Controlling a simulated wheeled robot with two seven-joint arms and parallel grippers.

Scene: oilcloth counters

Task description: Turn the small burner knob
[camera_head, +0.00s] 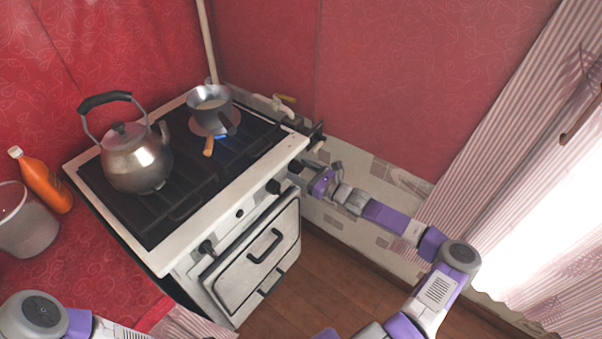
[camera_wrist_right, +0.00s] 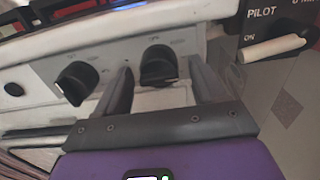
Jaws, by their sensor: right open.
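The white stove (camera_head: 240,200) has black knobs along its front panel. In the right wrist view, one black knob (camera_wrist_right: 158,65) lies between the open fingers of my right gripper (camera_wrist_right: 160,72), with gaps visible on both sides. A second black knob (camera_wrist_right: 77,83) is just left of the left finger. No readable label shows which is the small burner knob. In the head view, my right gripper (camera_head: 303,176) is at the right end of the stove front, by the end knob (camera_head: 294,166). My left gripper is out of view.
A kettle (camera_head: 136,160) and a small metal pot (camera_head: 211,103) stand on the stove top. A blue flame (camera_head: 221,139) shows by the pot. A box marked PILOT with a pale lever (camera_wrist_right: 272,50) is close on the right. An orange bottle (camera_head: 42,180) stands left.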

